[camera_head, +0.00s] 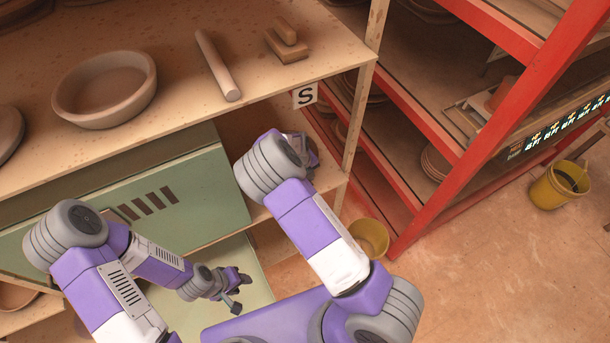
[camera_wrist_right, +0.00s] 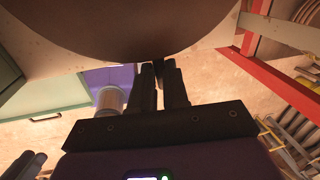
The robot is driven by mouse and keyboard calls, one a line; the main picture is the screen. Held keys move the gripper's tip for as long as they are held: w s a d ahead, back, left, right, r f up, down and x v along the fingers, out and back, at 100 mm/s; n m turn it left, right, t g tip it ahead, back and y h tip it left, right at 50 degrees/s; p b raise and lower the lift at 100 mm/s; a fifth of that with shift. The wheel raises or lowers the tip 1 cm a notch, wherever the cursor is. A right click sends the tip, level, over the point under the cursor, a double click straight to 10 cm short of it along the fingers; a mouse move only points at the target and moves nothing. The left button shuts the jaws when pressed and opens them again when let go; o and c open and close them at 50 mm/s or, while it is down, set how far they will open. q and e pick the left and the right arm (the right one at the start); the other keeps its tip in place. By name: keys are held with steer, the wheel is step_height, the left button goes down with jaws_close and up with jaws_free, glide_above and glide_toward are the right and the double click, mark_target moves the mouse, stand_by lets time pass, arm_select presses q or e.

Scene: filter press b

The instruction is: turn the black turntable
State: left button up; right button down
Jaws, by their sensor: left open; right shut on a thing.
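A broad dark round disc (camera_wrist_right: 140,25), which looks like the black turntable, fills the top of the right wrist view; only part of its edge shows. My right gripper (camera_wrist_right: 160,68) is shut on a small dark piece just below the disc's edge. Whether that piece belongs to the disc I cannot tell. In the head view my right arm reaches to the shelf under the worktop, and its hand is mostly hidden behind its own wrist. The turntable cannot be made out there. My left gripper (camera_head: 234,300) is open and empty, low in front of a pale green panel (camera_head: 255,262).
On the wooden worktop (camera_head: 190,100) lie a round bowl (camera_head: 105,88), a rod (camera_head: 217,65) and a wooden block tool (camera_head: 287,40). A red rack (camera_head: 430,200) stands at the right. Yellow buckets (camera_head: 370,238) (camera_head: 558,186) stand on the floor. The floor at lower right is clear.

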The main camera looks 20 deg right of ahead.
steer(key=c, duration=1.1)
jaws_free()
steer(key=r, duration=0.2)
steer(key=a+r, duration=0.1)
steer(key=r, duration=0.4)
steer(key=shift+s+a+r, duration=0.1)
steer(key=shift+a+r, duration=0.1)
steer(key=shift+r, duration=0.05)
